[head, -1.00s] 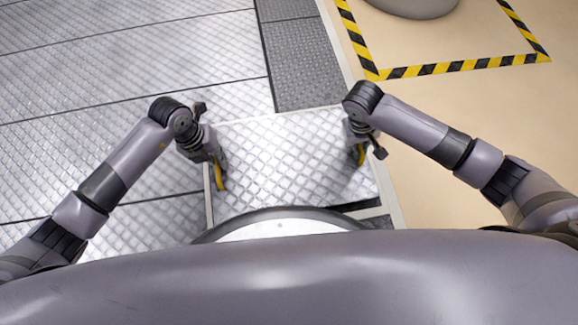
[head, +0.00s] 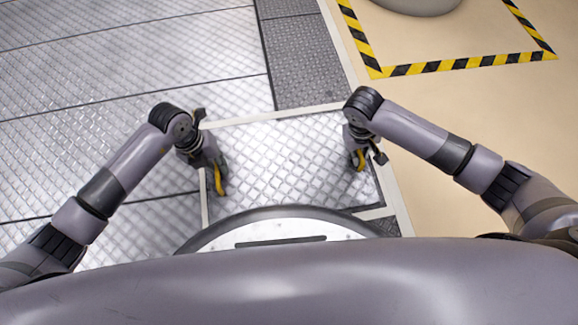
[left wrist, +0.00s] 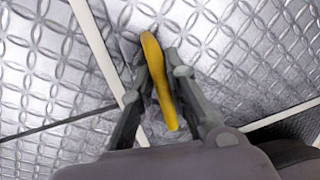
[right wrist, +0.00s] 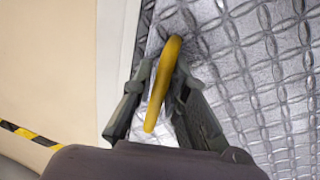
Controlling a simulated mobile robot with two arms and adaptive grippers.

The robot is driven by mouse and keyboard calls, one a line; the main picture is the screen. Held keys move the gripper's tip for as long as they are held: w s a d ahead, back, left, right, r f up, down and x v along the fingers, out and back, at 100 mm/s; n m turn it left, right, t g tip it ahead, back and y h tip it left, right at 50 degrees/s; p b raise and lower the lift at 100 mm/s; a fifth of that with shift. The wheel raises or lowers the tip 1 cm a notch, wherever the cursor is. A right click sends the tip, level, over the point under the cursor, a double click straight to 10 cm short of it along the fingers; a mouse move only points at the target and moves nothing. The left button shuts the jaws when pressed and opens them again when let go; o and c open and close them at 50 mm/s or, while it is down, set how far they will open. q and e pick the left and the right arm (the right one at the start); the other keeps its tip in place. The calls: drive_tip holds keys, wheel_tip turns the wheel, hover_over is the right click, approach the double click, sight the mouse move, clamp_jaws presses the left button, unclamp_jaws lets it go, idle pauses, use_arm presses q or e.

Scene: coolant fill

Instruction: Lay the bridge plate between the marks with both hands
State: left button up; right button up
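The bridge plate (head: 275,165) is a silvery diamond-tread panel between my arms, with a yellow handle near each side. My left gripper (head: 217,180) is at the left handle (left wrist: 160,85), its fingers closed in on both sides of it. My right gripper (head: 359,158) is at the right handle (right wrist: 163,85), with its fingers likewise around it. White lines, the marks (head: 270,116), run along the plate's far edge and left side; another (head: 398,195) runs down the right. I cannot tell whether the plate touches the floor. My base hides its near edge.
Silvery tread floor (head: 130,70) spreads to the left, with a dark grey tread strip (head: 300,60) beyond the plate. Beige floor (head: 460,110) lies to the right, with yellow-black tape (head: 460,65) around a grey rounded object (head: 415,5).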

use_arm(q)
drive_tip(key=shift+o, duration=1.4)
use_arm(e)
drive_tip(key=shift+o, duration=1.4)
use_arm(q)
drive_tip(key=shift+r, duration=0.1)
use_arm(e)
drive_tip(key=shift+a, duration=0.1)
drive_tip(key=shift+r, duration=0.2)
use_arm(q)
wheel_tip(320, 180, up, 12)
drive_tip(key=a, duration=0.2)
drive_tip(key=shift+s+a+f, duration=0.15)
drive_tip(key=shift+f, duration=0.05)
use_arm(e)
wheel_tip(320, 180, up, 12)
drive_tip(key=a, duration=0.2)
drive_tip(key=shift+a+f, duration=0.15)
drive_tip(key=shift+f, duration=0.1)
drive_tip(key=shift+s, duration=0.1)
